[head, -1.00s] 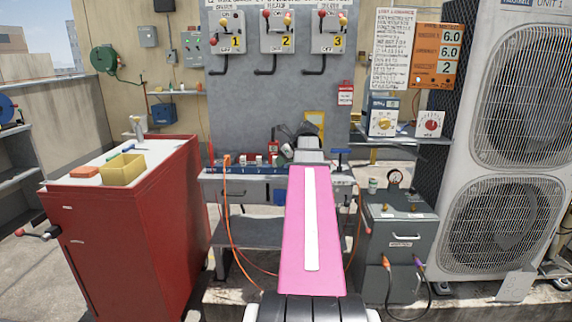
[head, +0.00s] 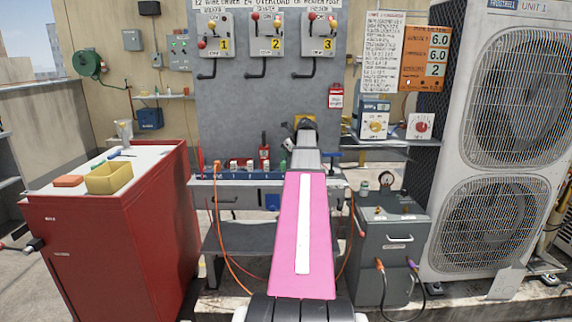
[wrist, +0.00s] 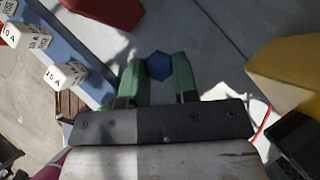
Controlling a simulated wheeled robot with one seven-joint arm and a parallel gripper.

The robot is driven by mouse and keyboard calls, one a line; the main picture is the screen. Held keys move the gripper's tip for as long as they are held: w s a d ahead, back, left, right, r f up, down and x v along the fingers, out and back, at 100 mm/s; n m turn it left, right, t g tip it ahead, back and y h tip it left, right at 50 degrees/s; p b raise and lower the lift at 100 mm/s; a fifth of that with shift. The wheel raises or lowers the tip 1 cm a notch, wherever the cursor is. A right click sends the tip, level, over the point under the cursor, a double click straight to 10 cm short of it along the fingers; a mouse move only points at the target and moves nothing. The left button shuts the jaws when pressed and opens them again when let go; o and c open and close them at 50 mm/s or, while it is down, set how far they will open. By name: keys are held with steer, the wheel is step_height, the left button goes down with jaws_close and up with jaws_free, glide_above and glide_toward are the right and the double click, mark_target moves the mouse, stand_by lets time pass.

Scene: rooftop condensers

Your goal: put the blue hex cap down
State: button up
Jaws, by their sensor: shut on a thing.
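The blue hex cap (wrist: 159,66) sits between the two green fingers of my gripper (wrist: 157,70) in the wrist view. The fingers are shut on its sides, and its hexagonal face points toward the camera. A grey surface lies behind it; I cannot tell how far the cap is from that surface. In the head view my pink arm reaches out over the bench (head: 235,203) in front of the grey panel. The cap cannot be made out there.
A blue rail with white fuse blocks (wrist: 68,75) runs left of my gripper. A red object (wrist: 108,12) and a yellow object (wrist: 290,62) flank it. A red cabinet (head: 110,235) stands left, a grey cabinet (head: 395,240) right. Grey surface beyond the fingers looks clear.

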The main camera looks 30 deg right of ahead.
steer(key=shift+w+d+f, duration=0.3)
steer(key=shift+w+f, duration=0.1)
steer(key=shift+w, duration=0.1)
steer(key=shift+f, duration=1.95)
steer(key=shift+f, duration=0.15)
steer(key=o, duration=1)
steer(key=shift+c, duration=0.2)
steer(key=v, duration=1.2)
steer(key=shift+s, duration=0.1)
